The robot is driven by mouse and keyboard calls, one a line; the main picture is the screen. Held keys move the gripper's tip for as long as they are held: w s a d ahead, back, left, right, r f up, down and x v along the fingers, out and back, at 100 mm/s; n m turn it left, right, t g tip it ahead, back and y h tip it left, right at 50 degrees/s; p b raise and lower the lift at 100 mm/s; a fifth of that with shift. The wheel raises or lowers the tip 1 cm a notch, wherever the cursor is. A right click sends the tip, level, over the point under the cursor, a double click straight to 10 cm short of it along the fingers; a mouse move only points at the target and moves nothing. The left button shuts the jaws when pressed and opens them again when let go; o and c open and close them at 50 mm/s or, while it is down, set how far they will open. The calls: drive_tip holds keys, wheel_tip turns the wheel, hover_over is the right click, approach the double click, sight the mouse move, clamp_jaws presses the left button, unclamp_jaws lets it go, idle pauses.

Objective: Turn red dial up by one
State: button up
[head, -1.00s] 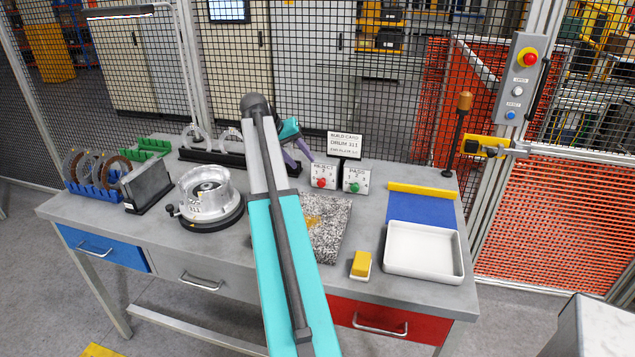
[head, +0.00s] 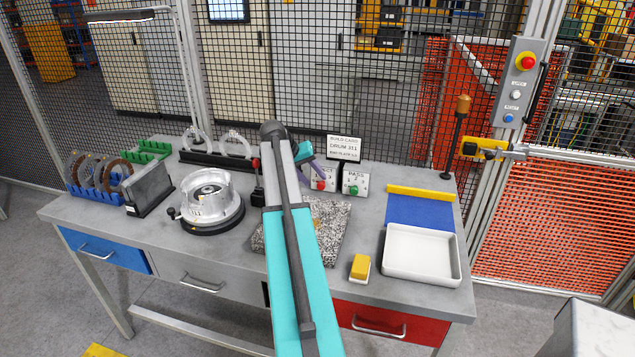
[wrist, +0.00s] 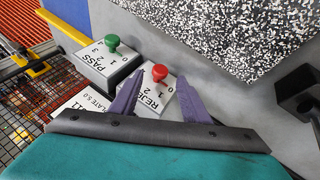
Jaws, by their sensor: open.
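The red dial (head: 320,185) is a small red knob on the white REJECT box, which has numbers around the knob. In the wrist view the red dial (wrist: 160,72) lies just beyond and between the two purple fingertips of my gripper (wrist: 155,82). The gripper is open, with nothing seen between its fingers. In the head view my gripper (head: 316,172) is over the REJECT box and partly covers it. Whether the fingers touch the knob is unclear. The PASS box with its green dial (head: 353,189) stands to the right; this green dial (wrist: 112,42) also shows in the wrist view.
A build card (head: 344,147) stands behind the boxes. A speckled slab (head: 331,232) lies in front of them. A white tray (head: 388,262), a blue mat (head: 415,210) and a yellow block (head: 360,266) are at the right. A metal drum (head: 207,200) sits at the left.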

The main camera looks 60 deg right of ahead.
sight(320, 185)
drive_tip(key=shift+p+x, duration=0.5)
drive_tip(key=shift+x, duration=1.8)
drive_tip(key=shift+c, duration=0.2)
drive_tip(key=c, duration=1)
